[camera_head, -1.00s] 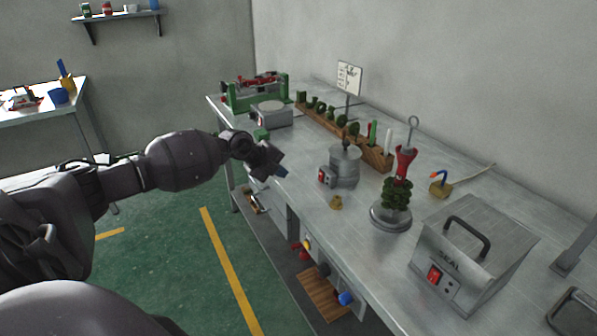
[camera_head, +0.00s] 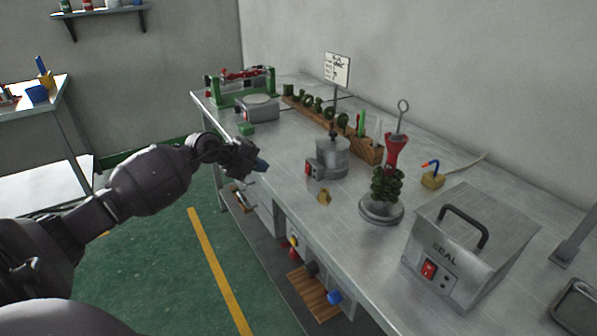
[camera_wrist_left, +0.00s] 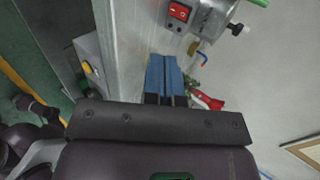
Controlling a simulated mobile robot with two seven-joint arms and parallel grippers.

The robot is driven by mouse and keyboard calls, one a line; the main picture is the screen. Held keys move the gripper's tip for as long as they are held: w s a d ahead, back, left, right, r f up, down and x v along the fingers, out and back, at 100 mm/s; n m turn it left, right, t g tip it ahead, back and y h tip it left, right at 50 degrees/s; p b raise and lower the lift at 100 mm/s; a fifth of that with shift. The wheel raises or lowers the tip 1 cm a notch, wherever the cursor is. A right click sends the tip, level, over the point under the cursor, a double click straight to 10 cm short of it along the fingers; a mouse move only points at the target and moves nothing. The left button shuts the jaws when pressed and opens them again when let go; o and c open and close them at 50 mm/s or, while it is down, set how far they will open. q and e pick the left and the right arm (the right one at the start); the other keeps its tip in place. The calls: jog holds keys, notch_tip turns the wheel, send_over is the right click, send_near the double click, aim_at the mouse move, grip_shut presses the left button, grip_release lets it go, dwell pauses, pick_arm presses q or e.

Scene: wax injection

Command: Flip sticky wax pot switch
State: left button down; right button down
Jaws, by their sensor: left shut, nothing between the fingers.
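The sticky wax pot (camera_head: 333,160) is a grey metal pot with a lid and a small switch box on its left side. Its red switch (camera_head: 308,169) faces the front of the bench. In the left wrist view the red switch (camera_wrist_left: 180,12) shows near the top, with part of the pot (camera_wrist_left: 212,16) beside it. My left gripper (camera_head: 262,166) is shut and empty, its blue fingertips to the left of the pot and apart from it. In the left wrist view the fingers (camera_wrist_left: 166,62) lie together, below the switch. My right gripper is not in view.
A small yellow piece (camera_head: 324,197) lies before the pot. A green wax tree (camera_head: 386,185) on a round base and the SEAL box (camera_head: 470,245) stand to the right. A wooden rack (camera_head: 368,150) is behind. The bench front between gripper and pot is mostly clear.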

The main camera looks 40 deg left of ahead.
aim_at(306, 171)
pick_arm(q)
jog(key=shift+w+f, duration=0.1)
jog(key=b+x, duration=0.3)
jog(key=x, duration=0.7)
jog(key=shift+d+f, duration=0.15)
jog(key=shift+f, duration=0.2)
jog(key=shift+w+d+b, duration=0.15)
jog(key=shift+w, duration=0.35)
jog(key=shift+w+d+b, duration=0.15)
jog(key=shift+w+d, duration=0.05)
jog(key=shift+w, duration=0.3)
jog(key=shift+w+d, duration=0.3)
jog(key=shift+w, duration=0.35)
jog(key=shift+r, duration=0.15)
jog(key=shift+w, duration=0.15)
jog(key=shift+r, duration=0.15)
